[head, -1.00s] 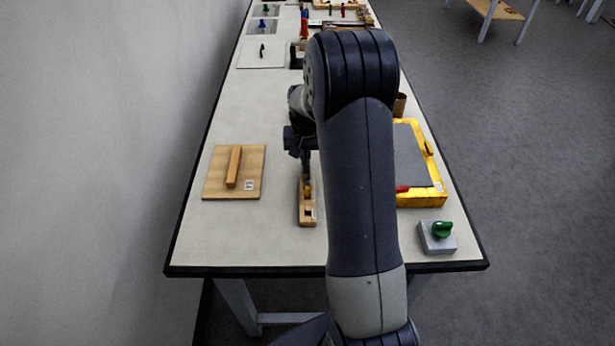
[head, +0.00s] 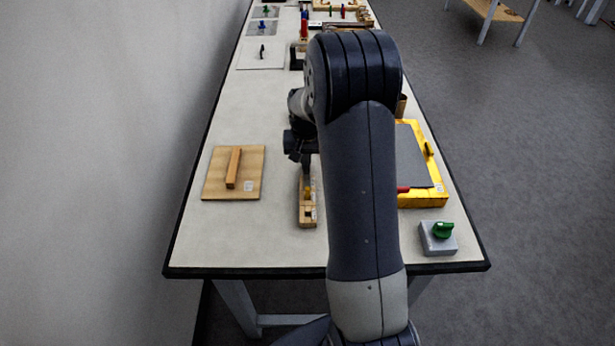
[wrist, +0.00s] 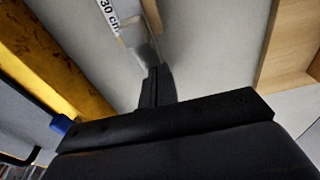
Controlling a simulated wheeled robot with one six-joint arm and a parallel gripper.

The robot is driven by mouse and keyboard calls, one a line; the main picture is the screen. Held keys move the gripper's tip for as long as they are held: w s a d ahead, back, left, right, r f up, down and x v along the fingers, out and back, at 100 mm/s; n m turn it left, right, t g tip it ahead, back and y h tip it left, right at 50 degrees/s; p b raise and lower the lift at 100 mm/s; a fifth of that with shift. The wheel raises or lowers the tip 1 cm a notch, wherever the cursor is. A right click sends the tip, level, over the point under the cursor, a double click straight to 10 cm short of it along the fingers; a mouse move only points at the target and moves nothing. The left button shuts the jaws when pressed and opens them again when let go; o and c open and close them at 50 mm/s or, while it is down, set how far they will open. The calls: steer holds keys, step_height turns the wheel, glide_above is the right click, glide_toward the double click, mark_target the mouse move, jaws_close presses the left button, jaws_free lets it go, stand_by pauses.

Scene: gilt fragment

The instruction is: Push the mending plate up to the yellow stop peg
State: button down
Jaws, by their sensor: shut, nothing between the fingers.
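A narrow wooden track (head: 307,214) lies on the bench, left of my arm. A small yellow piece, which looks like the stop peg (head: 308,191), shows on it. My gripper (head: 306,171) is shut and empty, pointing down over the far part of the track. In the wrist view, the shut fingers (wrist: 155,72) reach toward a pale grey, metallic-looking strip (wrist: 145,52), perhaps the mending plate. I cannot tell whether they touch it. The plate cannot be made out in the head view, and the peg is not clear in the wrist view.
A wooden board with a raised bar (head: 248,188) lies to the left. A yellow-framed panel (head: 431,199) and a grey block with a green knob (head: 438,243) are to the right. A "30 cm" label (wrist: 108,14) shows in the wrist view. Bench between board and track is clear.

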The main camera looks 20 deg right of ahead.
steer(key=shift+s+a, duration=0.2)
steer(key=shift+s, duration=0.3)
steer(key=shift+s+a, duration=0.2)
steer(key=shift+s, duration=0.3)
steer(key=shift+w+d, duration=0.15)
steer(key=shift+w, duration=0.25)
step_height(320, 180, up, 9)
steer(key=p, duration=0.6)
steer(key=shift+f, duration=0.1)
step_height(320, 180, down, 9)
steer(key=b, duration=0.6)
steer(key=shift+s, duration=0.1)
steer(key=shift+r, duration=0.2)
